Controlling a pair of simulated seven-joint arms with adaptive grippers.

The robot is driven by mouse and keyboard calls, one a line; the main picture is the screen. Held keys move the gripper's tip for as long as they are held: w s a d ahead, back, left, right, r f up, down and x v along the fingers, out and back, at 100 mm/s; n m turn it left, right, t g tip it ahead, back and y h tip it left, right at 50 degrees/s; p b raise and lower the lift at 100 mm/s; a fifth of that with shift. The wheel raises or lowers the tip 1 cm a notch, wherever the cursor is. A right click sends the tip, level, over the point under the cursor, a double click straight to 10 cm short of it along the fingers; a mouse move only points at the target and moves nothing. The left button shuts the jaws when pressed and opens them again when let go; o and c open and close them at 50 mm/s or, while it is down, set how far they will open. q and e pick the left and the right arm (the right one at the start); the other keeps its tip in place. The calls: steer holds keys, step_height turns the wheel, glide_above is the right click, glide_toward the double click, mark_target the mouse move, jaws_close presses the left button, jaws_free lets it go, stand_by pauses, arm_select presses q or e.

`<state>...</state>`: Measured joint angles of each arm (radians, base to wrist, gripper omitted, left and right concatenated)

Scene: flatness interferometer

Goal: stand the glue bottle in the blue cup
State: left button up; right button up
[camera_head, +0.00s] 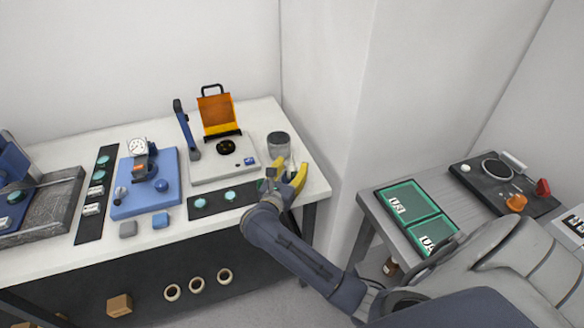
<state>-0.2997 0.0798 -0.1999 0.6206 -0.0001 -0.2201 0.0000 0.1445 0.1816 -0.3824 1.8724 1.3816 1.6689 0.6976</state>
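My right gripper (291,167), with yellow fingers, is over the right end of the white bench, just in front of a grey cylindrical container (278,145). Its fingers stand apart. A small pale patch shows between them, and I cannot tell whether it is an object or the bench. I cannot make out a glue bottle or a clearly blue cup; the gripper and arm hide part of the bench there. A small brown bottle-like thing (390,267) shows low beside the right table, partly hidden. My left gripper is not in view.
On the white bench (75,150) stand an orange-lidded instrument (219,113), a blue dial-gauge stand (147,185) and dark strips with teal discs. The grey right table (388,222) holds a green tray (411,196) and a black control box (505,183).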

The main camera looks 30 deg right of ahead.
steer(key=v, duration=1.2)
stand_by(0.4)
